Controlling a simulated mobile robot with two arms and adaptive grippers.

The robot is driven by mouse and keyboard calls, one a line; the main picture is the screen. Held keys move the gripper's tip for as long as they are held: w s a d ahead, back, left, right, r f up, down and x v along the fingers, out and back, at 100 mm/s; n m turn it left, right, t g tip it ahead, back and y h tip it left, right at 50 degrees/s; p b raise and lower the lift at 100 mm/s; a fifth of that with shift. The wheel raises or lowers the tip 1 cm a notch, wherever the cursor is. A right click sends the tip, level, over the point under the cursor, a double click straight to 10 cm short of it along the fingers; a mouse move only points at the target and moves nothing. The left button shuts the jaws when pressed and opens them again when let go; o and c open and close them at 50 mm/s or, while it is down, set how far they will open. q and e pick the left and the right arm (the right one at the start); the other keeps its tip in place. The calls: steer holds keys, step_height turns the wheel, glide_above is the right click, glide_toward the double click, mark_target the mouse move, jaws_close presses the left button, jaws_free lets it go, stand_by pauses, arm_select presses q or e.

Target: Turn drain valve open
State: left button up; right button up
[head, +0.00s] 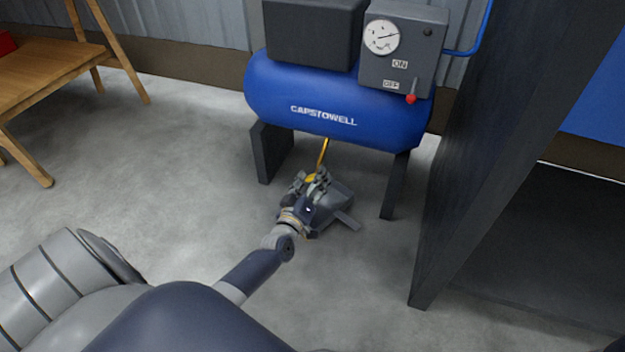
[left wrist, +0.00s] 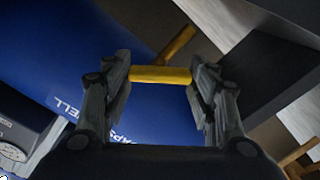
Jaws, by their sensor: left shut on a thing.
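The drain valve shows as a thin yellow stem (head: 323,152) hanging below the blue compressor tank (head: 330,103) in the head view. My left gripper (head: 312,182) is under the tank at the lower end of this stem. In the left wrist view, the yellow valve handle (left wrist: 160,75) lies crosswise between the two fingers of my left gripper (left wrist: 162,84), one finger at each end, and the gripper is shut on it. The yellow stem runs up and right behind the handle. In the head view the gripper hides most of the handle. My right gripper is not in view.
Dark support legs (head: 396,185) stand on both sides of my left gripper. A tall dark panel (head: 500,140) is at the right. A grey control box (head: 402,50) with a gauge and red-tipped lever sits on the tank. A wooden table (head: 60,75) is at the left.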

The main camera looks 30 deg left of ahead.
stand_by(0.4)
arm_select(q)
steer(key=o, duration=1.1)
steer(key=shift+c, duration=0.2)
